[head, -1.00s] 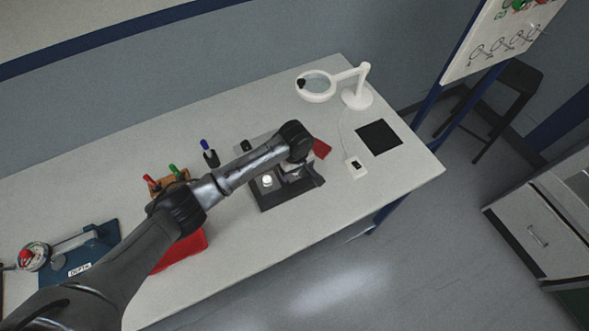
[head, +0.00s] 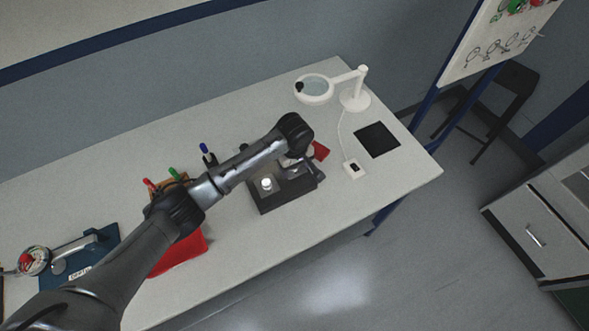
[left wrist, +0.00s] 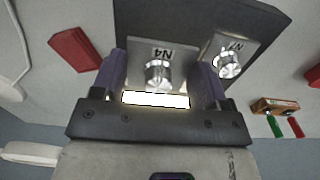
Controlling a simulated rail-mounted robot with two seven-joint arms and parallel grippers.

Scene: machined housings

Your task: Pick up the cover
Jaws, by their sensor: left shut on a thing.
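The cover (left wrist: 160,60) looks like a grey plate with a shiny round knob and dark marking. My left gripper (left wrist: 164,64) has its two dark purple fingers on either side of this plate and is shut on it. In the head view the left gripper (head: 300,162) is over the right part of a dark tray (head: 282,203), and my wrist hides much of the held plate. A second similar plate with a knob (left wrist: 229,64) is beside it in the left wrist view. My right gripper is not in view.
A red block (head: 320,151) lies just beyond the gripper. A white magnifier lamp (head: 315,90) and a black mat (head: 377,139) are farther right. A red cloth-like piece (head: 180,254) and a blue gauge stand (head: 82,262) are at left.

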